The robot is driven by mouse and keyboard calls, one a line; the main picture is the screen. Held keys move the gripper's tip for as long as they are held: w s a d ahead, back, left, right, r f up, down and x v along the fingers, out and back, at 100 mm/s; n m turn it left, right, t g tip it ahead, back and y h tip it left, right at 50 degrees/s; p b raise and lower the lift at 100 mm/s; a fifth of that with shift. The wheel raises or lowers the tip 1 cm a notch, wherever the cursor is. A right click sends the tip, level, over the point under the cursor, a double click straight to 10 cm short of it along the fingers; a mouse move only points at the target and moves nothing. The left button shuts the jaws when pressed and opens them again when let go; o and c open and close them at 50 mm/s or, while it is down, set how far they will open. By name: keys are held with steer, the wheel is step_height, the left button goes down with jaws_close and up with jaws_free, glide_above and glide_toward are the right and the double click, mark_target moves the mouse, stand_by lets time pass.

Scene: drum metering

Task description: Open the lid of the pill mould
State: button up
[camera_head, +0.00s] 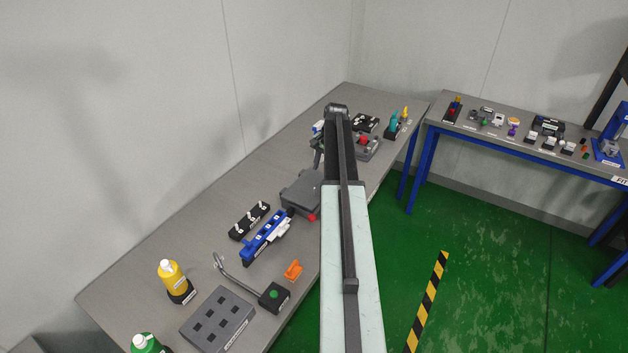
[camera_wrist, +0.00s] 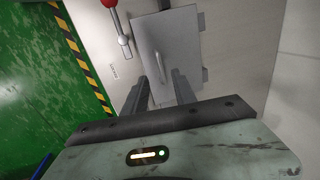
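A flat grey box with a lid, which I take for the pill mould, stands on the bench (camera_head: 302,190), partly hidden by my arm in the head view. In the wrist view its grey lid (camera_wrist: 182,40) lies flat and looks shut, with a thin bar handle (camera_wrist: 160,66) and hinge-like tabs along the right edge. My gripper (camera_wrist: 160,80) is open, its two fingers apart at the near edge of the lid with the handle's near end between them in the picture. Nothing is held. Whether the fingers touch the lid cannot be told.
A lever with a red knob (camera_wrist: 108,3) stands left of the lid. A blue rack (camera_head: 264,238), a black rack (camera_head: 249,221) and an orange part (camera_head: 293,270) lie on the grey bench (camera_head: 190,225). A second table (camera_head: 480,125) stands at right beyond green floor.

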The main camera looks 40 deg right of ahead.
mark_target(318, 185)
steer(key=f+b, duration=0.2)
steer(key=w+f+b, duration=0.1)
steer(key=f+b, duration=0.1)
steer(key=f, duration=0.1)
steer(key=f+b, duration=0.2)
steer(key=b, duration=0.1)
steer(key=shift+w+a+f, duration=0.2)
steer(key=shift+w+f, duration=0.05)
steer(key=shift+f, duration=0.1)
steer(key=shift+r, duration=0.1)
jaws_close()
steer(key=shift+s, duration=0.15)
stand_by(0.5)
